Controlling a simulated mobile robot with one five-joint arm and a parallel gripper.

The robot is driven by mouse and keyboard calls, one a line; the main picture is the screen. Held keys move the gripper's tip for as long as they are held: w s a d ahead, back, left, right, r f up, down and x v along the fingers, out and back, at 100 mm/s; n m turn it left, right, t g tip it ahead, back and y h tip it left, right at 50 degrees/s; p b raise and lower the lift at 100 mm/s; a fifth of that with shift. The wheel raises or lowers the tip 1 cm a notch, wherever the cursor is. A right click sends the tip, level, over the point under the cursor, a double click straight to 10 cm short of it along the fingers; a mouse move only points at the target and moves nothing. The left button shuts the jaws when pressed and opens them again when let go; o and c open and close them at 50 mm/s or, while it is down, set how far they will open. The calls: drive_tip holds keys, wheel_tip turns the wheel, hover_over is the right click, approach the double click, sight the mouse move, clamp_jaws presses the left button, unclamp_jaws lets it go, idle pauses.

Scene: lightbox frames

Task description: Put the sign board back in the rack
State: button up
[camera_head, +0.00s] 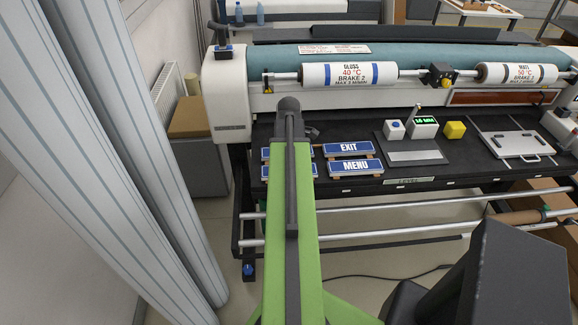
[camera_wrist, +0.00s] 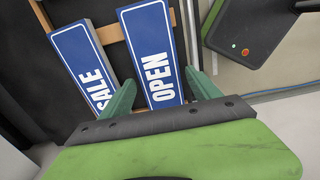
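In the wrist view a blue sign board reading OPEN (camera_wrist: 155,55), white-edged, lies between the two green fingers of my gripper (camera_wrist: 160,76). The fingers are apart, one on each side of its near end, with a narrow gap seeming to show at each side. A blue SALE board (camera_wrist: 84,62) lies tilted to its left. Wooden rack rails (camera_wrist: 108,33) show between and beyond the boards. In the head view, EXIT (camera_head: 348,149) and MENU (camera_head: 355,167) boards lie on wooden supports at the table's front. Other blue boards (camera_head: 266,172) are partly hidden behind my arm.
The black worktable (camera_head: 370,184) also holds a white box (camera_head: 394,130), a yellow block (camera_head: 455,130) and a white framed plate (camera_head: 516,143). A laminator with rolls (camera_head: 350,73) stands behind. Metal bars (camera_head: 400,210) run below the front edge. Large white rolls (camera_head: 110,150) stand at left.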

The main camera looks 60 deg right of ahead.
drive_tip(key=shift+o, duration=0.7)
wheel_tip(320, 180, up, 17)
drive_tip(key=p, duration=1.7)
drive_tip(key=shift+r, duration=0.2)
drive_tip(key=shift+s, duration=0.1)
